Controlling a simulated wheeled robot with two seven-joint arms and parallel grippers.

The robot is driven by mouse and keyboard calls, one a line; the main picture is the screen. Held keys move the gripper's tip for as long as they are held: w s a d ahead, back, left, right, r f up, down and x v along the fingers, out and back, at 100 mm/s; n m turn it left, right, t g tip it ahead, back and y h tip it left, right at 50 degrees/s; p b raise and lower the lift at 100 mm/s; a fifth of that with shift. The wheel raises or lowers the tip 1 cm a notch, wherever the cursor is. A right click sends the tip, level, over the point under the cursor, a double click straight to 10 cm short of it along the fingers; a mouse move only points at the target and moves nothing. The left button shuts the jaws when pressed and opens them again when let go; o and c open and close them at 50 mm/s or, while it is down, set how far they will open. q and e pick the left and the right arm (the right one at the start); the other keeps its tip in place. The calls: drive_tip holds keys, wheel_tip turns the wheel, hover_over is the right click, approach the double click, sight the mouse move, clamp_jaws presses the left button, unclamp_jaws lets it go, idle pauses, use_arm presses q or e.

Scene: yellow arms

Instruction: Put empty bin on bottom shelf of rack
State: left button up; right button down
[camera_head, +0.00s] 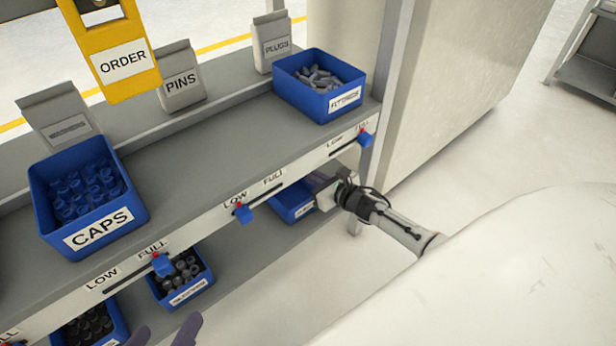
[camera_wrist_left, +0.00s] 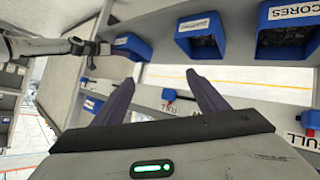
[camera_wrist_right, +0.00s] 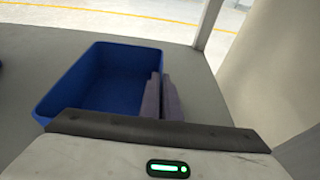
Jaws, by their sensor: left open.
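The empty blue bin (camera_wrist_right: 100,82) is on the grey bottom shelf (camera_wrist_right: 30,135) of the rack, at its right end; I see no parts inside. In the head view the bin (camera_head: 293,205) is partly hidden under the upper shelf. My right gripper (camera_head: 328,194) reaches in from the right. In the right wrist view its fingers (camera_wrist_right: 160,97) are close together on the bin's right wall, one on each side. The bin (camera_wrist_left: 131,46) also shows in the left wrist view. My left gripper (camera_head: 163,328) is open and empty at the bottom edge of the head view.
Bins of parts (camera_head: 181,280) stand farther left on the bottom shelf. The upper shelf holds a CAPS bin (camera_head: 98,228), a fittings bin (camera_head: 343,100) and paper bags. A rack post (camera_head: 386,100) stands near my right gripper. A yellow ORDER holder (camera_head: 115,55) is at upper left.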

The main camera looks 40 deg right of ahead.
drive_tip(key=c, duration=2)
unclamp_jaws()
drive_tip(key=shift+r, duration=0.1)
drive_tip(key=shift+p+v, duration=0.8)
drive_tip(key=shift+v, duration=0.45)
use_arm(q)
drive_tip(key=shift+s+a+f+g+y+p, duration=0.1)
drive_tip(key=shift+a+f+g+y+p, duration=0.15)
drive_tip(key=shift+a+f+y+p, duration=0.25)
drive_tip(key=shift+s+a+f+g+y+p, duration=0.1)
drive_tip(key=shift+a+f+g+y+p, duration=0.3)
drive_tip(key=shift+f+p, duration=0.35)
drive_tip(key=shift+s+a+f+g+y+p, duration=0.1)
drive_tip(key=shift+a+f+g+y+p, duration=0.1)
drive_tip(key=shift+a+f+p, duration=0.45)
use_arm(e)
drive_tip(key=v, duration=0.9)
drive_tip(key=shift+s, duration=0.25)
use_arm(q)
drive_tip(key=shift+d+f, duration=0.1)
drive_tip(key=shift+d, duration=0.05)
use_arm(e)
drive_tip(key=shift+r, duration=0.15)
